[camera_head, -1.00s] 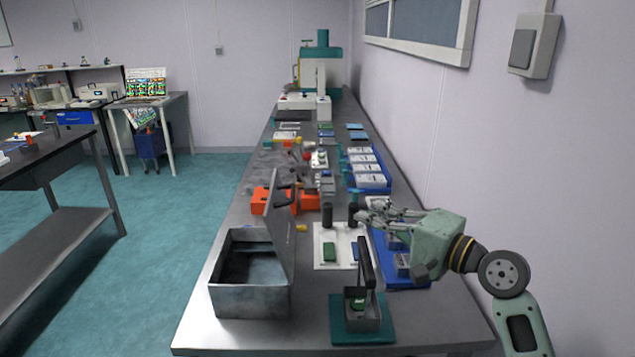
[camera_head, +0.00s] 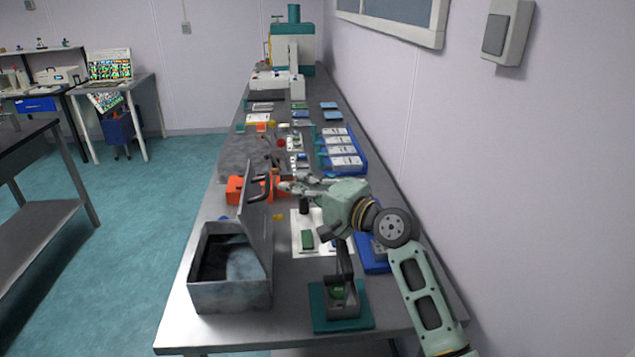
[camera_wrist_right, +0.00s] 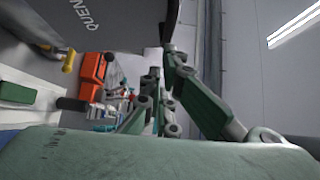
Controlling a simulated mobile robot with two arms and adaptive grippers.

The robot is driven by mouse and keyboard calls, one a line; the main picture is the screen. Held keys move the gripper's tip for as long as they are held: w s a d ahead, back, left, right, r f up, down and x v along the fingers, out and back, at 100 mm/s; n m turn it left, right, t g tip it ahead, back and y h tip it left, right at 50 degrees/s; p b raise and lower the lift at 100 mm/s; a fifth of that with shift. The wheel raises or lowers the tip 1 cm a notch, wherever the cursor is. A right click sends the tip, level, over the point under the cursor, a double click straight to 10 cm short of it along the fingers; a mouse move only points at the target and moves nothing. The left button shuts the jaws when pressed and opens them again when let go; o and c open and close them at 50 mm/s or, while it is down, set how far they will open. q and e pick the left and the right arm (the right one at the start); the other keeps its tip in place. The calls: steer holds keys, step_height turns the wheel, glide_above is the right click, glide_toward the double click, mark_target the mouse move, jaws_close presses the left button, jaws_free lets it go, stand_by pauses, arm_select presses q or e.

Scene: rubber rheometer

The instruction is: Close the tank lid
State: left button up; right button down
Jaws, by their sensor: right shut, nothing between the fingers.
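The tank (camera_head: 230,296) is a grey metal box at the near left of the bench. Its lid (camera_head: 258,230) stands up, open, hinged on the tank's right side, with a dark curved handle (camera_head: 262,184) near its top. In the right wrist view, a grey surface with lettering (camera_wrist_right: 85,14), seemingly the lid's outer face, fills the upper left. My right gripper (camera_head: 284,186) is shut and empty, just right of the lid's top and handle. In the wrist view its fingers (camera_wrist_right: 158,80) point away; contact with the lid cannot be told. My left gripper is not in view.
Orange blocks (camera_head: 236,189) lie behind the lid. A small open box on a green base (camera_head: 318,322) stands right of the tank. A white mat (camera_head: 297,240) and blue trays (camera_head: 362,170) lie along the right side. The floor left of the bench is clear.

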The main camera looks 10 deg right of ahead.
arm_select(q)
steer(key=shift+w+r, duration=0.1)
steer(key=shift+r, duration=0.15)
arm_select(e)
steer(key=shift+a+f, duration=0.1)
steer(key=shift+a, duration=0.5)
